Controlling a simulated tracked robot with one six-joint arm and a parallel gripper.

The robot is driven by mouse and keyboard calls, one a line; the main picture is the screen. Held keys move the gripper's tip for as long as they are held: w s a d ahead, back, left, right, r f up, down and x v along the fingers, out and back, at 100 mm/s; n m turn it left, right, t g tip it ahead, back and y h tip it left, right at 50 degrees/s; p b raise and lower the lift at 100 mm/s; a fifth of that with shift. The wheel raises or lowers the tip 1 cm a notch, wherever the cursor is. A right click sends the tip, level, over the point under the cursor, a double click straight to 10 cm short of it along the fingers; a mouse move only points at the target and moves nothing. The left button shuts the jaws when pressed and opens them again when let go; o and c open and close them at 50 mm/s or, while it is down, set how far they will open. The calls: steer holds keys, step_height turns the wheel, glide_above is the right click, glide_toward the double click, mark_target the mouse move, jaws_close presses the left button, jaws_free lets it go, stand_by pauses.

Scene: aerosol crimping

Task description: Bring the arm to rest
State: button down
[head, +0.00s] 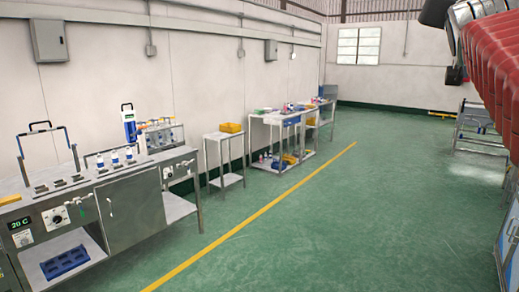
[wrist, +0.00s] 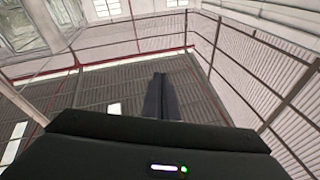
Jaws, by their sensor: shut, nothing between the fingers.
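My gripper (wrist: 160,82) shows in the wrist view as two dark fingers close together, shut and empty. It points away from the dark wrist housing towards the upper walls and ceiling, with nothing near the fingertips. In the head view, part of my arm with a red ribbed sleeve fills the upper right corner. My gripper itself is outside that view.
A steel bench (head: 128,200) with bottles stands along the left wall. A small table (head: 224,138) with a yellow bin (head: 230,128) and a longer worktable (head: 270,118) stand beyond it. A yellow line (head: 250,217) crosses the floor. The middle green floor is clear.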

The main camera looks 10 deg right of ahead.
steer(key=a+f+n+g+y, duration=0.1)
steer(key=a+f+n+y, duration=0.15)
steer(key=a+f, duration=0.55)
steer(key=a+f+n+g+y, duration=0.1)
steer(key=a+f+g+y, duration=0.2)
steer(key=f, duration=0.8)
steer(key=a+f+n+y, duration=0.1)
steer(key=a+f+y, duration=0.2)
steer(key=a+f, duration=0.6)
steer(key=s+a+f+n+g+y, duration=0.1)
steer(key=s+a+f, duration=0.3)
steer(key=f, duration=0.6)
steer(key=s+a+f+n+g+y, duration=0.2)
steer(key=s+a+f, duration=0.3)
steer(key=f, duration=0.5)
steer(key=s+a+f+n+g+y, duration=0.1)
steer(key=s+a+f+n+g, duration=0.2)
steer(key=s+f, duration=0.4)
step_height(320, 180, down, 3)
steer(key=shift+a+f+g+y, duration=0.15)
steer(key=shift+a+g+y, duration=0.25)
steer(key=shift+a, duration=0.45)
steer(key=shift+d, duration=0.2)
